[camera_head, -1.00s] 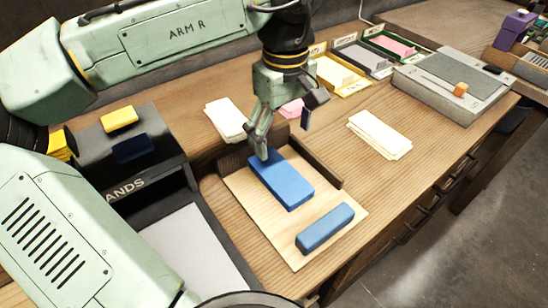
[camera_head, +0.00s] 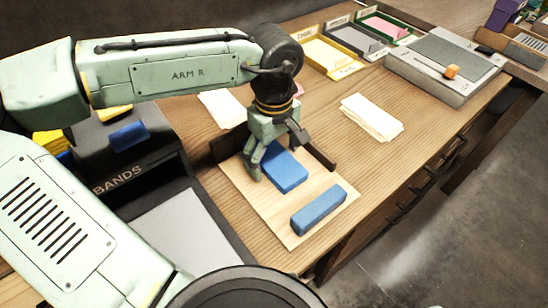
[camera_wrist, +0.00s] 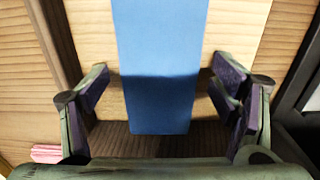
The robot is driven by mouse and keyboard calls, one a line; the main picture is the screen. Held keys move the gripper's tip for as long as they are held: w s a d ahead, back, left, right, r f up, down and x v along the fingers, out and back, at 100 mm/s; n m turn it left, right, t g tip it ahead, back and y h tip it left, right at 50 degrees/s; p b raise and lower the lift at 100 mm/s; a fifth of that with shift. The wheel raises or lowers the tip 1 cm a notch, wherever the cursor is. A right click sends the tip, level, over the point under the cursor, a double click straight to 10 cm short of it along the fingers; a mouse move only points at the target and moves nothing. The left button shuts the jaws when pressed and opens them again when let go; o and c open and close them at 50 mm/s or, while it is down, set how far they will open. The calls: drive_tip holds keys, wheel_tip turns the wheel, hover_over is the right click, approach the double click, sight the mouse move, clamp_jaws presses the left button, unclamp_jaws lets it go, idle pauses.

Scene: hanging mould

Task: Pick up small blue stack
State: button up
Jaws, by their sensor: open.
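A flat blue stack (camera_head: 286,170) lies on a pale wooden board (camera_head: 240,196), near the board's dark raised edge. My gripper (camera_head: 275,158) is open over its far end and points down. In the wrist view, the blue stack (camera_wrist: 158,40) runs between the two spread fingers of my gripper (camera_wrist: 160,85), with a gap on each side. A second, narrower blue block (camera_head: 318,209) lies on the board's near right part, apart from my gripper. The far end of the flat stack is partly hidden by my gripper in the head view.
A white paper stack (camera_head: 372,117) lies to the right, and another (camera_head: 222,108) lies behind my arm. A black box marked BANDS (camera_head: 150,170) stands left of the board. Coloured trays (camera_head: 328,57) and a grey device (camera_head: 445,70) stand farther back.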

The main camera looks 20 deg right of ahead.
drive_tip(key=c, duration=1.3)
